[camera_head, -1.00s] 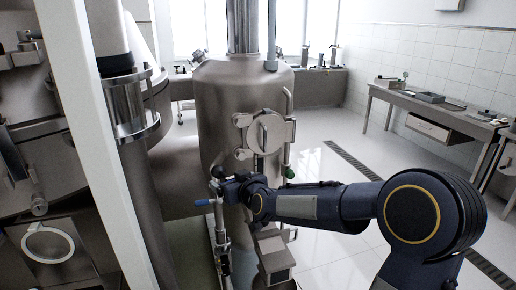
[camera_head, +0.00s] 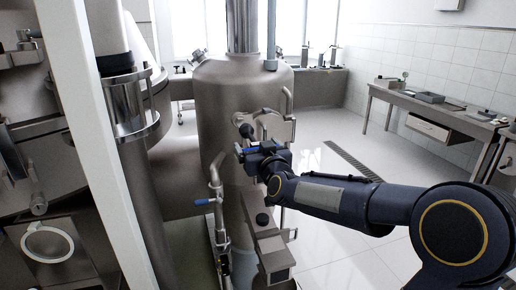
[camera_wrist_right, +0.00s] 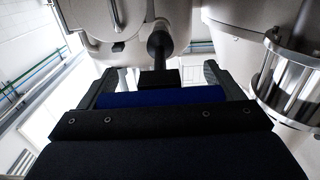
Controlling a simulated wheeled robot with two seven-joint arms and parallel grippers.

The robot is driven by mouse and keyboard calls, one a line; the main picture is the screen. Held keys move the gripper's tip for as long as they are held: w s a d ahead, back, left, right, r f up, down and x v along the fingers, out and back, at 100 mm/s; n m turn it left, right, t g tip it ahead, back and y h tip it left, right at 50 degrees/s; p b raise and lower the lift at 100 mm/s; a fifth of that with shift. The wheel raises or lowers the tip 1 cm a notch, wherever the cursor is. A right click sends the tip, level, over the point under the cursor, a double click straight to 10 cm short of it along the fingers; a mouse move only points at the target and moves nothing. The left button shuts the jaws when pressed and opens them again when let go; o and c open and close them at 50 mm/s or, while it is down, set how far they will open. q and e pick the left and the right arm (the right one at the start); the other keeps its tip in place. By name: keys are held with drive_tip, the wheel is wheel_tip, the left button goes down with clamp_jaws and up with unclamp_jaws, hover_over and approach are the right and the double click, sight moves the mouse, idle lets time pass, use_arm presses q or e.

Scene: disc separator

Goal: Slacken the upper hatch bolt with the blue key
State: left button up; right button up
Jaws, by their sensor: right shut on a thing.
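My right gripper (camera_head: 243,153) is raised in front of the steel vessel's hatch (camera_head: 275,126) in the head view. In the right wrist view its two dark fingers (camera_wrist_right: 158,82) are on either side of a blue bar, the blue key (camera_wrist_right: 160,97), with a small black block just beyond it. I cannot pick out the upper hatch bolt. My left gripper is out of view.
The steel vessel (camera_head: 220,110) stands in the middle. A pipe with a blue valve handle (camera_head: 204,202) rises below left of the gripper. A pale post (camera_head: 95,140) is at left. A workbench (camera_head: 440,112) stands along the right wall, with clear floor before it.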

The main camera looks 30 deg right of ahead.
sight(253, 137)
drive_tip(key=shift+x, duration=2.15)
drive_tip(key=shift+v, duration=1.55)
drive_tip(key=shift+b, duration=0.3)
